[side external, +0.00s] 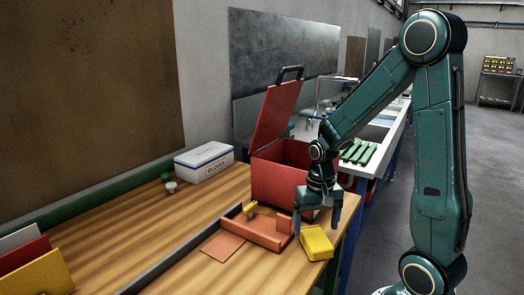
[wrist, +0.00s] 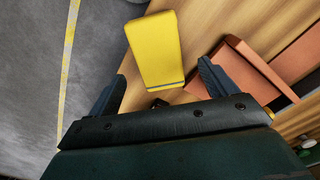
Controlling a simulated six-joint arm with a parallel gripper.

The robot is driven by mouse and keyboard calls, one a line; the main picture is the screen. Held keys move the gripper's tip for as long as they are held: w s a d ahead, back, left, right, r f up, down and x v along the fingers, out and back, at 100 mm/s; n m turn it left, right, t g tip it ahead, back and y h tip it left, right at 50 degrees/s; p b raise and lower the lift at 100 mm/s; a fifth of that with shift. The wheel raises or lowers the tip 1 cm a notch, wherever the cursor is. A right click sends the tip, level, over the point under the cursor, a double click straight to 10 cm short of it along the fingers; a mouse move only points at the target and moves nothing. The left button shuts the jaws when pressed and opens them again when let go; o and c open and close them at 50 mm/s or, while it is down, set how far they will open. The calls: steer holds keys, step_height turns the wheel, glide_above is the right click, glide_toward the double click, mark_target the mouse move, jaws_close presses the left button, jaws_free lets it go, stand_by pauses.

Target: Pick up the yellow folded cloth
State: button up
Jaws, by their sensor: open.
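The yellow folded cloth (side external: 317,243) lies flat near the right edge of the wooden table. It also shows in the wrist view (wrist: 156,48), at top centre, a plump yellow rectangle with a dark stripe along its near edge. My gripper (side external: 317,222) is open and empty, pointing down just above the cloth. In the wrist view its two fingers (wrist: 161,72) stand apart, one on each side of the cloth's near end. I cannot tell whether either finger touches the cloth.
An orange tray (side external: 270,238) with a small yellow item (side external: 250,208) lies close left of the cloth. A red box (side external: 277,180) with its lid raised stands behind. A flat orange sheet (side external: 223,246) and a white glove box (side external: 204,160) are further left. The table's edge is close by.

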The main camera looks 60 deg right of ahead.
mark_target(315, 235)
steer(key=shift+f, duration=1.6)
steer(key=c, duration=1.2)
steer(key=shift+r, duration=0.15)
step_height(315, 235, up, 20)
steer(key=shift+f, duration=0.15)
